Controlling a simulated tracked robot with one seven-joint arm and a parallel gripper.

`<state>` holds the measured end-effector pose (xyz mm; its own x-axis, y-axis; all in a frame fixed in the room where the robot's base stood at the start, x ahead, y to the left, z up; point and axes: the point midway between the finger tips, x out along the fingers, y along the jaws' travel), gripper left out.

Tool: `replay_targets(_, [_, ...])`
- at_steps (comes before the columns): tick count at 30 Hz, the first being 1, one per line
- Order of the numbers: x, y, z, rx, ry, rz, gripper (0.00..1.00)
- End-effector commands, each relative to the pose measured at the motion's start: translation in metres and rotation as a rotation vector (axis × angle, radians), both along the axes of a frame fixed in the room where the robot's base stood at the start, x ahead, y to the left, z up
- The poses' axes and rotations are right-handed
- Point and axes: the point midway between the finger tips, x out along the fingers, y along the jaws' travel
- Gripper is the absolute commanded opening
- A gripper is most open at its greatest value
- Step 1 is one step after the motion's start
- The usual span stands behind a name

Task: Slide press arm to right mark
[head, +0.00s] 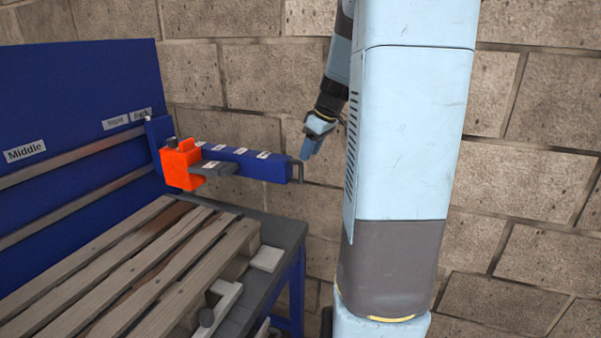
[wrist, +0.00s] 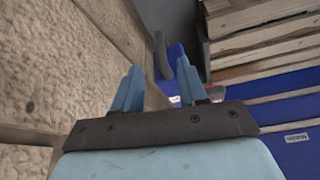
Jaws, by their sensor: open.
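The blue press arm (head: 250,165) juts out from the backboard in the head view. An orange block (head: 181,165) with a grey plate sits on it near the board, and a dark bent handle (head: 299,172) is at its free end. My gripper (head: 311,153) is open and empty, just above and beside that free end, apart from it as far as I can tell. In the wrist view its two fingers (wrist: 159,82) are spread, with the grey handle (wrist: 162,55) and part of the blue arm beyond them. The label that seems to read Right (head: 115,121) is on the backboard, near the arm's base.
The blue backboard (head: 70,90) carries a Middle label (head: 25,151) farther left and another small label (head: 140,114) beside the Right one. A wooden pallet (head: 130,270) lies on the grey-topped table (head: 282,231) below the arm. A stone block wall (head: 240,75) stands close behind.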

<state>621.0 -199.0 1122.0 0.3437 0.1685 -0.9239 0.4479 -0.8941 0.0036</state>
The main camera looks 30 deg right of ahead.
Motion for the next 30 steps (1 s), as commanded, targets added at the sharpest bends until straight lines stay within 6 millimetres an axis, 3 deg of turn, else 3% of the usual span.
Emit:
replay_targets(9, [0.019,0.010,-0.052,0.002,0.003,0.001,0.42])
replay_targets(15, [0.027,0.014,-0.073,0.001,0.002,0.001,0.42])
replay_targets(28, [0.030,0.016,-0.080,0.000,0.000,0.001,0.42])
replay_targets(30, [0.030,0.016,-0.080,0.000,0.001,0.001,0.37])
